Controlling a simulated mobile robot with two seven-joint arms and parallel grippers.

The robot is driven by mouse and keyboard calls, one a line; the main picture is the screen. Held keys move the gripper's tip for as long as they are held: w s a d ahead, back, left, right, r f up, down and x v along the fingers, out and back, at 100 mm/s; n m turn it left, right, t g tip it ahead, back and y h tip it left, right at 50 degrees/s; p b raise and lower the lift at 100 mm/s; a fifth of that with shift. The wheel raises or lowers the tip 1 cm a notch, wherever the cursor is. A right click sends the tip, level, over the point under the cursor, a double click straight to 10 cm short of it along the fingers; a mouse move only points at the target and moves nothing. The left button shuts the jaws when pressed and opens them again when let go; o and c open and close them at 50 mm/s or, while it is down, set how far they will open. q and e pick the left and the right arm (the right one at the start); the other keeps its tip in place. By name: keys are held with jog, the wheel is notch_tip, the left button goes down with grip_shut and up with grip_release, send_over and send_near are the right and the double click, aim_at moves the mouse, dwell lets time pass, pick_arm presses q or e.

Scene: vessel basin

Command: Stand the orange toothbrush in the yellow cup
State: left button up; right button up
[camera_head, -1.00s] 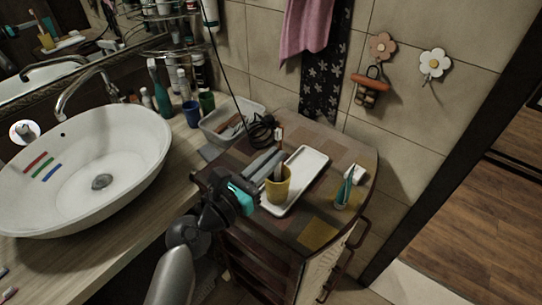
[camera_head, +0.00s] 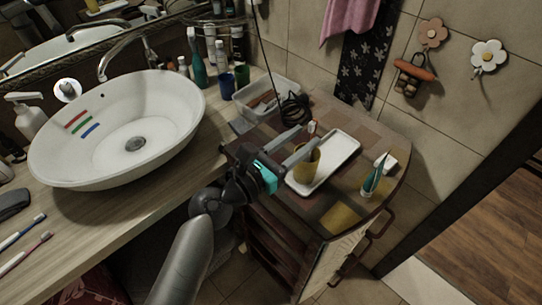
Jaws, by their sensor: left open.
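A small orange-red and white tip, perhaps the orange toothbrush (camera_head: 312,128), shows just beyond the farther finger. The rest of it is hidden or too small, so I cannot tell whether it is in the cup. My right gripper is not in view.
A white bin (camera_head: 262,98) and coiled black cable (camera_head: 293,110) are behind. The white sink (camera_head: 75,172) is left; two other toothbrushes (camera_head: 25,254) lie on the counter.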

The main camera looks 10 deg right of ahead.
pick_arm(q)
jog(key=b+v, duration=0.1)
jog(key=v, duration=1.3)
jog(key=shift+s+b, duration=0.15)
jog(key=shift+b, duration=0.2)
jog(key=shift+a, duration=0.1)
